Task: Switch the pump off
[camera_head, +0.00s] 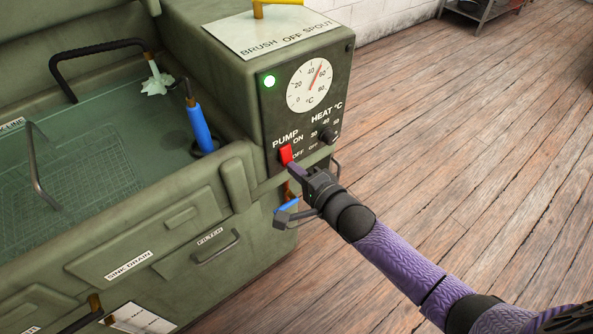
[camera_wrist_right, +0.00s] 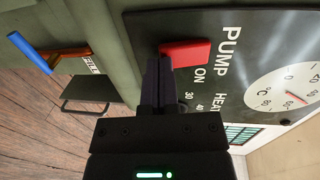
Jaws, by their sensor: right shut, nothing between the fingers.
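The red pump switch (camera_head: 286,155) sits on the black control panel under the word PUMP, with ON and OFF lettered beside it. A green light (camera_head: 269,80) glows at the panel's upper left. My right gripper (camera_head: 292,170) is shut and empty, its fingertips at the lower, OFF end of the switch. In the right wrist view the red switch (camera_wrist_right: 185,53) shows just beyond the shut fingertips (camera_wrist_right: 157,62); I cannot tell whether they touch it. My left gripper is not in view.
A heat knob (camera_head: 326,135) and a round temperature dial (camera_head: 310,85) share the panel. The green wash tank (camera_head: 160,225) holds a blue-handled brush (camera_head: 200,125) at left. A blue-handled lever (camera_head: 287,205) sits below the panel. Wooden floor lies open at right.

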